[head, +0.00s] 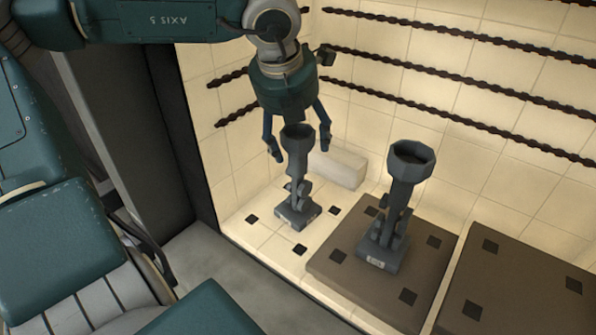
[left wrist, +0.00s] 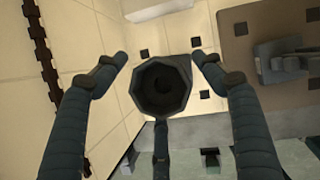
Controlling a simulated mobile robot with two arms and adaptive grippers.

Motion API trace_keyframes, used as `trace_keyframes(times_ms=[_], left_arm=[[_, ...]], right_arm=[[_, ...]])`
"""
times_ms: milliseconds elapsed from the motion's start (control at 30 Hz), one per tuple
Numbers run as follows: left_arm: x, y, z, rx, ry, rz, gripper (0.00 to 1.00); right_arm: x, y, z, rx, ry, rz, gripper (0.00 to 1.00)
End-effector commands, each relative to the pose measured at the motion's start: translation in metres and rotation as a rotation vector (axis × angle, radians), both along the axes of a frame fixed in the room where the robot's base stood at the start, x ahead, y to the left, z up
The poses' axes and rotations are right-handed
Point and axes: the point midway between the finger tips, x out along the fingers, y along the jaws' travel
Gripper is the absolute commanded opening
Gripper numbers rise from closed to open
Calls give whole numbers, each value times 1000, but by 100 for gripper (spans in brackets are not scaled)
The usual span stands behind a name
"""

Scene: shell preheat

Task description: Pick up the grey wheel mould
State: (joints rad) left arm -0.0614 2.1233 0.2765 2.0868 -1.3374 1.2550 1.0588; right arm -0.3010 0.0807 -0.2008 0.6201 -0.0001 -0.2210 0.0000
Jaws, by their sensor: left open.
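Two similar dark grey moulds stand upright, each with a round cup on a jointed stem and a square foot. One grey mould (head: 298,200) stands on the pale tiled floor; the other grey mould (head: 395,205) stands on a brown slab. I cannot tell which one is the wheel mould. My left gripper (head: 300,148) points down over the first, its fingers open and spread around the cup without visibly closing on it. In the left wrist view that cup (left wrist: 160,85) lies between the spread fingers (left wrist: 162,62), its foot mostly hidden. My right gripper is not in view.
The brown slab (head: 345,262) has a second slab (head: 515,270) to its right. A pale block (head: 338,168) lies behind the moulds by the wall. Dark twisted bars (head: 450,75) run along the tiled walls. A dark frame edge (head: 180,130) stands at left.

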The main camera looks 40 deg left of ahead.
Motion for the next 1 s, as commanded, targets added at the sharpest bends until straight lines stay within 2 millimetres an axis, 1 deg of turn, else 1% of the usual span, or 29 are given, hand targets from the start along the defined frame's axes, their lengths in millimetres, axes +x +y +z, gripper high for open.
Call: trace_keyframes(times_ms=[100, 133, 267, 300, 367, 400, 467, 800, 1000], left_arm=[[0, 0, 0, 0, 0, 0, 70], [0, 0, 0, 0, 0, 0, 66], [0, 0, 0, 0, 0, 0, 40], [0, 0, 0, 0, 0, 0, 32], [0, 0, 0, 1, 0, 0, 20], [0, 0, 0, 0, 1, 0, 12], [0, 0, 0, 0, 1, 0, 0], [0, 1, 2, 1, -1, 0, 0], [0, 5, 11, 1, -2, 1, 0]], right_arm=[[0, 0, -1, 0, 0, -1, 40], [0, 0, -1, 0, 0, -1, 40], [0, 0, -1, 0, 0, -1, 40], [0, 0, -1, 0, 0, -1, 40], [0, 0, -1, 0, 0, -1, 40], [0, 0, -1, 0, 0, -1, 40], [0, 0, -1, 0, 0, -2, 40], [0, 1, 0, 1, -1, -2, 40], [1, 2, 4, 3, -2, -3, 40]])
